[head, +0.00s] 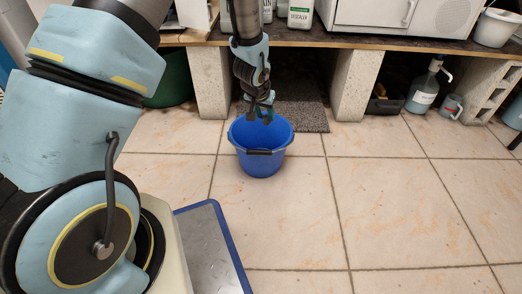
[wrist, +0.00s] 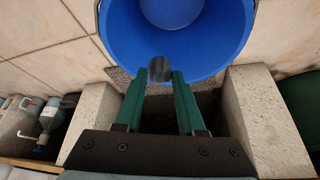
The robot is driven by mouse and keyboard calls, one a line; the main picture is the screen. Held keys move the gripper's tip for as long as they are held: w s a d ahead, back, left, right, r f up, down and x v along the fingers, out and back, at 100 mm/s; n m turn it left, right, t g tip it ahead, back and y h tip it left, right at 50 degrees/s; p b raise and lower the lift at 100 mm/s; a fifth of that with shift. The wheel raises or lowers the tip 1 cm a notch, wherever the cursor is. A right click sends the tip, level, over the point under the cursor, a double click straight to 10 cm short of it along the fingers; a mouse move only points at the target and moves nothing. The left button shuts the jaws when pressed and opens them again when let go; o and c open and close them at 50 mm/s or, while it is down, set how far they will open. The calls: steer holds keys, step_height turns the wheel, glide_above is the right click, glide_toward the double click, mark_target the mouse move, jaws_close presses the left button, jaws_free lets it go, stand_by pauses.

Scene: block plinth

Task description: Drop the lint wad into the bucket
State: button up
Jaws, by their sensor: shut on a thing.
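The blue bucket (head: 258,165) stands upright on the tiled floor, its open top facing up. Its blue inside (wrist: 205,40) fills the top of the wrist view. My gripper (head: 261,117) points down at the bucket's opening, with its fingertips overlapping the far rim in the head view. In the wrist view the green fingers of my gripper (wrist: 160,78) are closed on a dark grey wad, the lint wad (wrist: 159,64). The wad appears in front of the bucket's inner wall, close to the rim. Its height above the bucket is hard to judge.
Concrete blocks (head: 212,83) and (head: 355,84) hold up a wooden shelf behind the bucket. A dark mat (head: 302,116) lies between them. A bottle (head: 423,88) and a mug (head: 450,106) stand at the right. The floor right of the bucket is clear.

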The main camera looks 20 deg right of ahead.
mark_target(265, 123)
step_height(265, 123, down, 4)
steer(key=b, duration=0.3)
steer(key=shift+f, duration=0.1)
steer(key=o, duration=0.8)
steer(key=shift+o, duration=0.2)
steer(key=p+v, duration=0.5)
steer(key=v, duration=0.6)
steer(key=shift+w, duration=0.1)
